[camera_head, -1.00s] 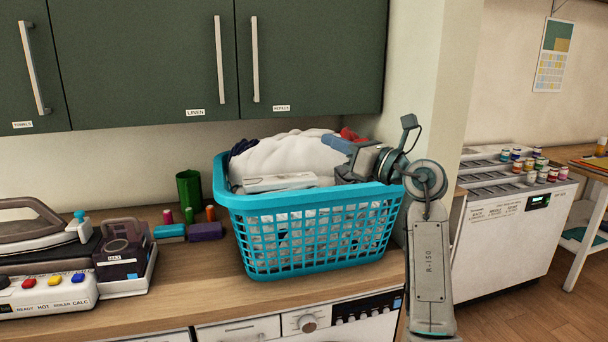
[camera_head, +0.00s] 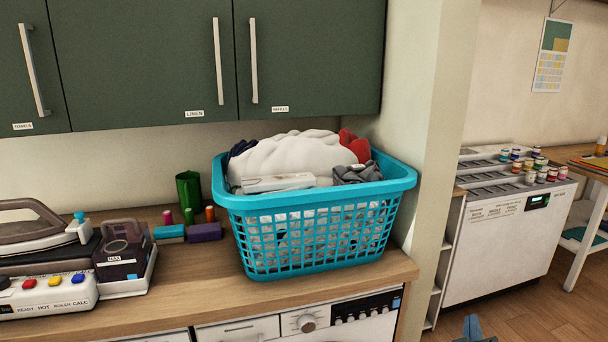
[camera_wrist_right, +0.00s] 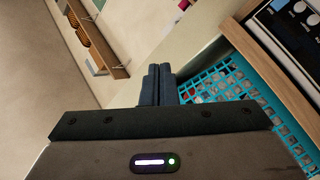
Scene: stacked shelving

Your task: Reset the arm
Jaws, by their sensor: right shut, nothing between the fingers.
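My right gripper (camera_head: 473,326) shows only as a small blue-grey tip at the bottom edge of the head view, low in front of the floor and clear of the counter. In the right wrist view its two dark fingers (camera_wrist_right: 157,85) are together with nothing between them. The turquoise laundry basket (camera_head: 318,201) stands on the wooden counter, filled with white, dark blue, red and grey cloth and a pale flat item. It also shows in the right wrist view (camera_wrist_right: 222,78), apart from the fingers. My left gripper is not in view.
An iron (camera_head: 42,228) and a dark tank (camera_head: 124,251) stand left on the counter (camera_head: 185,292). A green cup (camera_head: 188,190) and thread spools are behind. Dark green cupboards (camera_head: 150,60) hang above.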

